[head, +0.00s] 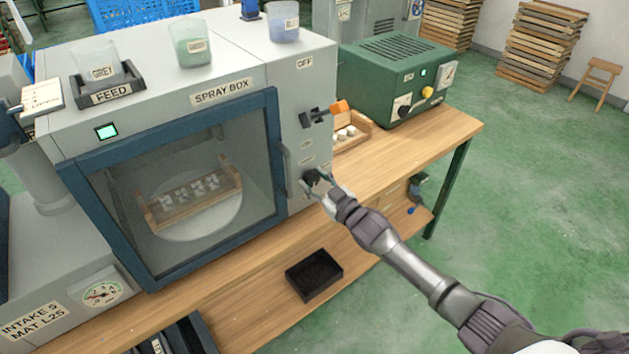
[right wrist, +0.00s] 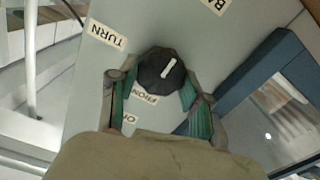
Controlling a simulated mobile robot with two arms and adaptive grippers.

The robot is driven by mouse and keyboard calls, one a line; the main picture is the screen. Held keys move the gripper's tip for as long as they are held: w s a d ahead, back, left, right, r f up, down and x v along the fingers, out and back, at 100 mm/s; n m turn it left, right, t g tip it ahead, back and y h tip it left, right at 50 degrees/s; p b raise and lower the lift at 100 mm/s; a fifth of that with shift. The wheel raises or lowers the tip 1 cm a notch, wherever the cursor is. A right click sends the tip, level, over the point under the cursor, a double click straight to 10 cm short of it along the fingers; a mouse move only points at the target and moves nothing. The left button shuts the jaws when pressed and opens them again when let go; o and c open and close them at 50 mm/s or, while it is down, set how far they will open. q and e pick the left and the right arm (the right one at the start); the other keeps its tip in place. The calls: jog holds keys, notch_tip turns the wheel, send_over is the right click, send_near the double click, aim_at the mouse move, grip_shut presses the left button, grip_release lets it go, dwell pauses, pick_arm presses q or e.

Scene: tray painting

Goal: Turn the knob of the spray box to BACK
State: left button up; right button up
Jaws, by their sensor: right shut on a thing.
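The spray box (head: 225,92) is a grey cabinet with a blue-framed glass door. Its knob (right wrist: 162,72) is black and faceted, with a white pointer line slanting to the upper right in the right wrist view. A TURN label (right wrist: 107,35) lies upper left of the knob and a FRONT label (right wrist: 145,97) just below it. A partly cut-off label starting "BA" (right wrist: 215,4) is at the top edge. My right gripper (head: 316,183) is shut on the knob, its fingers on either side of it. My left gripper is not in view.
An orange-tipped lever (head: 339,107) juts from the box's side above my right gripper. Behind the door, a wooden tray (head: 152,222) holds pale pieces. A green machine (head: 395,75) stands right of the box. Cups stand on top. A black bin (head: 313,274) sits below.

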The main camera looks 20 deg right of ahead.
jog(key=shift+f, duration=0.15)
jog(key=o, duration=1.2)
jog(key=shift+c, duration=0.2)
jog(key=shift+s, duration=0.1)
jog(key=v, duration=1.2)
